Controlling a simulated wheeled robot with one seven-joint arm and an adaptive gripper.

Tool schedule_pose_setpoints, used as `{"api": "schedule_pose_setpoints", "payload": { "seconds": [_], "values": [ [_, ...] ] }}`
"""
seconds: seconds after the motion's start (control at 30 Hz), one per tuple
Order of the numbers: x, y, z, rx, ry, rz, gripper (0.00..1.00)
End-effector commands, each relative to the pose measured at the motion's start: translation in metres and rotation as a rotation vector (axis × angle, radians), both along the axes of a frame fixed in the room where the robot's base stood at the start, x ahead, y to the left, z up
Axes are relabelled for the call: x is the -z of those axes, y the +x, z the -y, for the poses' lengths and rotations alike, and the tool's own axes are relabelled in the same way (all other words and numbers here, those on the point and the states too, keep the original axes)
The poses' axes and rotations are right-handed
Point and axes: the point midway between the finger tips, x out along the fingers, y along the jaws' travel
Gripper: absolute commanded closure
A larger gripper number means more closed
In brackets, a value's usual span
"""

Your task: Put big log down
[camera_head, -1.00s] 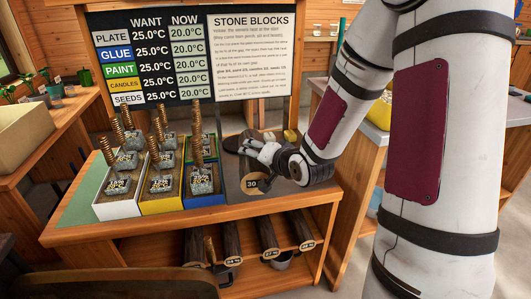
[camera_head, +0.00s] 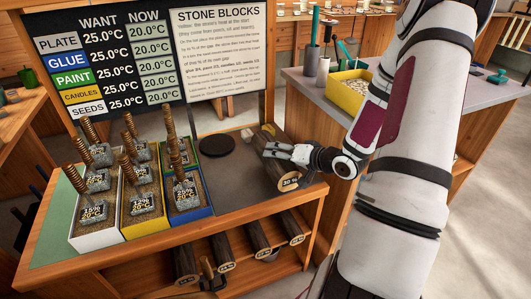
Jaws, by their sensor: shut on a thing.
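The big log (camera_head: 276,178), dark-barked with a pale cut end marked 30, lies lengthwise at the right side of the bench's dark grey surface (camera_head: 229,188). My gripper (camera_head: 268,151) reaches in from the right and is shut on the log from above, near its far half. The fingers hide part of the bark. The log looks level and low over the surface; I cannot tell whether it touches.
A black round plate (camera_head: 217,146) lies left of the log. White, yellow and blue sand boxes (camera_head: 186,214) with blocks and coiled handles stand further left. Smaller logs (camera_head: 258,237) lie on the lower shelf. A sign board (camera_head: 150,60) stands behind.

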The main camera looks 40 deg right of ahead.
Motion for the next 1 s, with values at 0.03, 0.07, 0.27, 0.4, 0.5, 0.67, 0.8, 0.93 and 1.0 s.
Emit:
{"api": "schedule_pose_setpoints", "payload": {
  "seconds": [0.03, 0.07, 0.27, 0.4, 0.5, 0.67, 0.8, 0.93, 1.0],
  "values": [
    [0.002, 0.013, 0.003, -0.003, -0.004, 0.005, 0.83],
    [0.003, 0.020, 0.004, -0.003, -0.003, 0.005, 0.83],
    [0.006, 0.059, 0.015, -0.002, -0.003, 0.005, 0.83],
    [0.006, 0.073, 0.019, -0.001, -0.002, 0.003, 0.83],
    [0.007, 0.076, 0.020, -0.001, 0.000, 0.002, 0.83],
    [0.008, 0.089, 0.023, -0.001, 0.000, 0.004, 0.83],
    [0.033, 0.089, 0.023, 0.002, 0.002, 0.000, 0.83],
    [0.044, 0.088, 0.023, 0.002, 0.000, 0.001, 0.83],
    [0.043, 0.088, 0.023, 0.001, 0.000, 0.003, 0.83]
  ]
}}
